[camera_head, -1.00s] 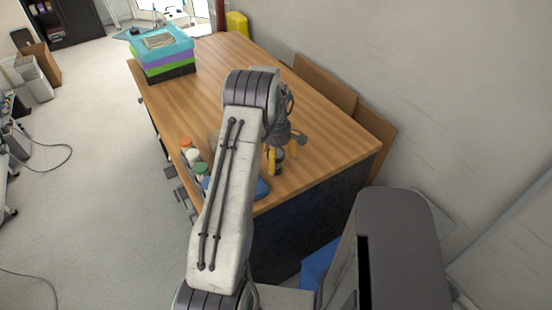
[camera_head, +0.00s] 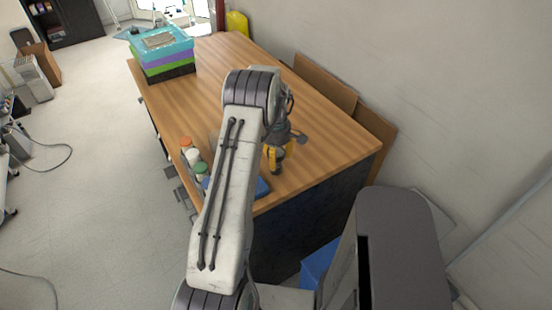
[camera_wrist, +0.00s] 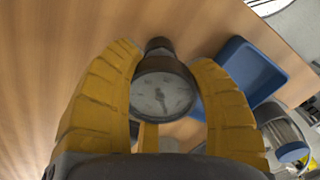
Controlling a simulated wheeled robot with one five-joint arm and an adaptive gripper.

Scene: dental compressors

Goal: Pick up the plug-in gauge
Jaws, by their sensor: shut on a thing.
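The plug-in gauge (camera_wrist: 163,92) is a round dial with a pale face, a dark rim and a dark stem. In the wrist view it sits between the two yellow fingers of my gripper (camera_wrist: 166,100), which are shut on it. In the head view my gripper (camera_head: 275,158) is over the near end of the wooden table (camera_head: 325,133). The gauge is mostly hidden there by the fingers and the arm. I cannot tell whether it still touches the table.
A blue tray (camera_wrist: 250,68) lies beside the gripper, with a clear jar (camera_wrist: 283,137) near it. Several bottles, one with an orange cap (camera_head: 186,143), stand at the table's left edge. Stacked coloured boxes (camera_head: 163,57) are at the far end. The table's middle is clear.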

